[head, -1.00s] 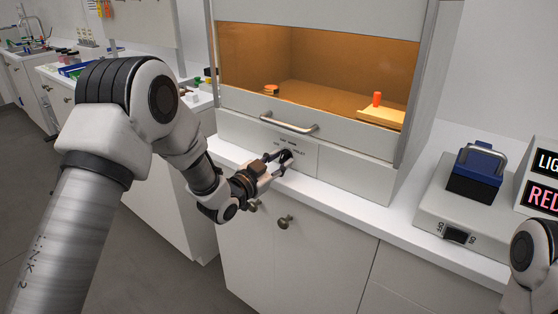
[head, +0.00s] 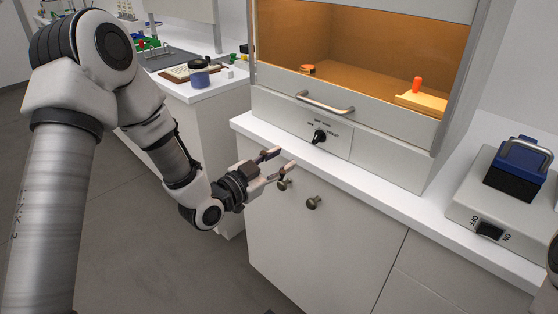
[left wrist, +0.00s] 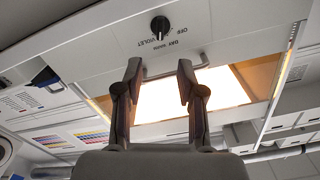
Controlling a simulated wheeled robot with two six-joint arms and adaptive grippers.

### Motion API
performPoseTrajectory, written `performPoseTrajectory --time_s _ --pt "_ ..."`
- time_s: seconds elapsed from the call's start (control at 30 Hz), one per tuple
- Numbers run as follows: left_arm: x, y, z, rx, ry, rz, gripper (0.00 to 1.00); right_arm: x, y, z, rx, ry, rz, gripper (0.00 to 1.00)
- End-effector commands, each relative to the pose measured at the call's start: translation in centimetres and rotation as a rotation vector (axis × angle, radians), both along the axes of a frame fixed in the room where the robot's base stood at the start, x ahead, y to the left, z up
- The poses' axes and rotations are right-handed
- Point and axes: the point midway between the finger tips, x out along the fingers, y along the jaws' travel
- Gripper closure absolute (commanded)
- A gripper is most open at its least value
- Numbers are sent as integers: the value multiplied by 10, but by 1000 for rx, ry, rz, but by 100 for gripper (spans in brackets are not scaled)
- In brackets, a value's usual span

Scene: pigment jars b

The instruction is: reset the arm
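My left gripper (head: 277,162) is open and empty in front of the cabinet, just off the counter's front edge. Its two fingers stand apart in the left wrist view (left wrist: 158,80), with nothing between them. A black rotary knob (head: 319,136) sits on the front panel of the fume hood, a short way beyond the fingertips and apart from them. The knob also shows in the left wrist view (left wrist: 160,26). Of my right arm only a sliver shows at the right edge of the head view; its gripper is out of the picture.
The fume hood has a metal handle (head: 325,103); inside are an orange disc (head: 308,69) and an orange-red piece on a yellow block (head: 424,101). A blue-topped device (head: 517,168) stands right.

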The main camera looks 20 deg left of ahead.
Motion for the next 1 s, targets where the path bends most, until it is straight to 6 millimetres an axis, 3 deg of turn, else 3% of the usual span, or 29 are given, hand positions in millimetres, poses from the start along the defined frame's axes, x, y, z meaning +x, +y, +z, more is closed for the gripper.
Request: performPoseTrajectory --time_s 0.43,0.57,0.67,0.77,0.8,0.9,1.0 --pt "-1 0 -3 1 8 0 61 0 0 2 0 0 0 46" --pt "-11 -11 -40 22 110 -24 61 0 0 18 0 0 0 46" --pt "-42 -28 -103 59 293 -49 61 0 0 37 0 0 0 46" --pt "-96 -37 -176 89 571 -29 61 0 0 53 0 0 0 46" --pt "-123 -37 -202 94 694 -9 61 0 0 58 0 0 0 46" --pt "-198 -33 -255 101 1005 77 61 0 0 68 0 0 0 46" --pt "-270 -20 -284 92 1288 219 61 0 0 74 0 0 0 46"
